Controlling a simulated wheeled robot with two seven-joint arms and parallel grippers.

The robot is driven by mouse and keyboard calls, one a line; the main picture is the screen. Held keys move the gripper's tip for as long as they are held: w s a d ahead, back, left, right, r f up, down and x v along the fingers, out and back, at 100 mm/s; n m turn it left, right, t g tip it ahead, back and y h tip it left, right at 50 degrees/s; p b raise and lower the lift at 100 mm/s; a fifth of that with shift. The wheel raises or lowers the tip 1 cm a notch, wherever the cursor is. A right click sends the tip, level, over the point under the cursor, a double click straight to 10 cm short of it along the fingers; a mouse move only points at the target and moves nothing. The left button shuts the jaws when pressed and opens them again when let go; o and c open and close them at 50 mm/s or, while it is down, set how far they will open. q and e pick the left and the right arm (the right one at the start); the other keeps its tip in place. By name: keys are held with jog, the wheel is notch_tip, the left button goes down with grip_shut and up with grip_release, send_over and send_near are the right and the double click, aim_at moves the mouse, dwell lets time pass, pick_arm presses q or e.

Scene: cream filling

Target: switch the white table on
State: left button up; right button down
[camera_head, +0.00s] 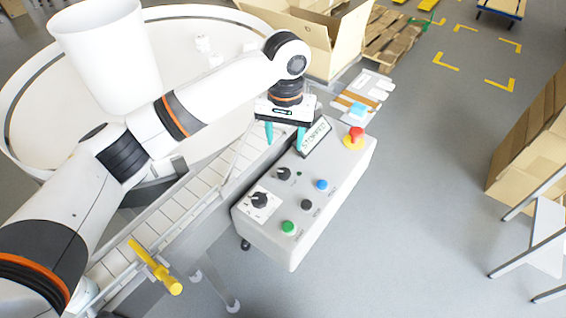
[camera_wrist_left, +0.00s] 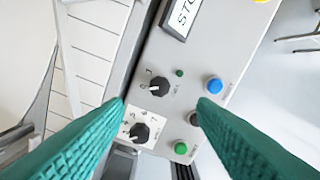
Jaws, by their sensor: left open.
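A white control box (camera_head: 318,212) stands beside a conveyor and a round white table (camera_head: 195,92). It carries a black rotary knob on a white plate (camera_head: 259,200), a second black knob (camera_head: 283,173), a green button (camera_head: 288,227), a black button (camera_head: 306,204), a blue button (camera_head: 321,185) and a red emergency stop on yellow (camera_head: 354,136). My left gripper (camera_head: 285,137) is open above the far part of the box. In the left wrist view its teal fingers (camera_wrist_left: 160,110) are spread, with the plated knob (camera_wrist_left: 140,132) and the other knob (camera_wrist_left: 158,86) between or just beyond them. My right gripper is not in view.
A slatted conveyor (camera_head: 190,195) runs along the box's left side, with a yellow handle (camera_head: 155,267) at its near end. An open cardboard box (camera_head: 330,40) stands behind. A shelf with cartons (camera_head: 530,140) is at right. The floor between is clear.

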aim_at(284, 172)
pick_arm(q)
jog(key=f, duration=0.1)
jog(key=s+f, duration=0.1)
jog(key=f, duration=0.1)
jog(key=shift+s+a+p, duration=0.1)
jog(key=shift+p, duration=0.2)
notch_tip(284, 172, down, 2)
jog(key=f, duration=0.2)
jog(key=w+f, duration=0.1)
jog(key=f, duration=0.1)
jog(key=shift+f+p, duration=0.15)
jog(key=shift+p, duration=0.25)
jog(key=shift+s+f, duration=0.1)
jog(key=shift+f, duration=0.55)
jog(key=shift+c, duration=0.7)
jog(key=c, duration=0.8)
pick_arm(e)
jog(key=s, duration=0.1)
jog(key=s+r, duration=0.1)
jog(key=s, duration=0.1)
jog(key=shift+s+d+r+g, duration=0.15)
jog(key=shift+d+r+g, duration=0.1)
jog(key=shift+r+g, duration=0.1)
